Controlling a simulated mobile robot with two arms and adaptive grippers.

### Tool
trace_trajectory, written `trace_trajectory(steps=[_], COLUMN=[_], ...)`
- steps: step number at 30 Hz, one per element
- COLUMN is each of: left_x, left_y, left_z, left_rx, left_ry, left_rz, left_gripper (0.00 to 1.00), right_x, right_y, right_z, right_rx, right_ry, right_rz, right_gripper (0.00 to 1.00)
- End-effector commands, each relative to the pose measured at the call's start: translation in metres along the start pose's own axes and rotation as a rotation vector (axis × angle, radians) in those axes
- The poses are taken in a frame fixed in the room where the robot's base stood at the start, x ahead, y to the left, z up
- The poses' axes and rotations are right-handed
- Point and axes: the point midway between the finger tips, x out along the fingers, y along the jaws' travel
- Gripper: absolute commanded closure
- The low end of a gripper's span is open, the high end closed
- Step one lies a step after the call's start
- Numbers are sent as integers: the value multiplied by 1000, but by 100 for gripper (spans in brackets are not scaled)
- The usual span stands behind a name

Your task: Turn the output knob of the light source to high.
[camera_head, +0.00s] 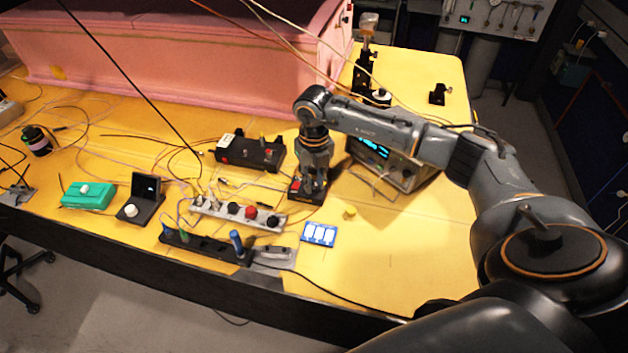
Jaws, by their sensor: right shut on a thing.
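My right gripper (313,178) reaches in from the right and points down at a small black box (297,196) with a red spot at its front left. This box appears to be the light source. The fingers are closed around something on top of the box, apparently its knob. The fingers hide the knob, so I cannot read its setting. My left gripper is not in view.
A grey instrument with a lit display (372,148) stands close behind my right gripper. A black box with knobs (250,153) is to its left. A connector strip (238,212) and a blue-white card (319,234) lie in front. The table's right front is clear.

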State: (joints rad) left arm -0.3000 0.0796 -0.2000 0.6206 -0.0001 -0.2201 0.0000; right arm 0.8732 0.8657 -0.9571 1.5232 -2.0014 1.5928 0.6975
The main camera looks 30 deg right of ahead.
Motion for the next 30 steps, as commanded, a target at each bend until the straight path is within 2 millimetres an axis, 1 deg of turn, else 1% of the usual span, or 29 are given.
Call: trace_trajectory(steps=[2,3,6,14,17,20,22,30], left_x=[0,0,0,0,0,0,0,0], left_y=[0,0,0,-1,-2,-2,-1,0], left_z=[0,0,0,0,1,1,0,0], left_rx=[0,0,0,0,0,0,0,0], left_ry=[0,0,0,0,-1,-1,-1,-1], left_rz=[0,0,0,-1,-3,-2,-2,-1], left_gripper=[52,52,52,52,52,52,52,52], right_x=[-1,-1,-1,-1,-4,-16,-28,-86], right_y=[0,0,0,0,0,0,-1,0], right_z=[1,1,1,0,1,1,1,2], right_rx=[2,2,1,0,0,0,-1,0], right_ry=[-3,-3,-3,-1,-2,-4,-6,-7], right_rz=[0,0,0,0,1,0,0,1], right_gripper=[100,76,57,57,57,57,57,57])
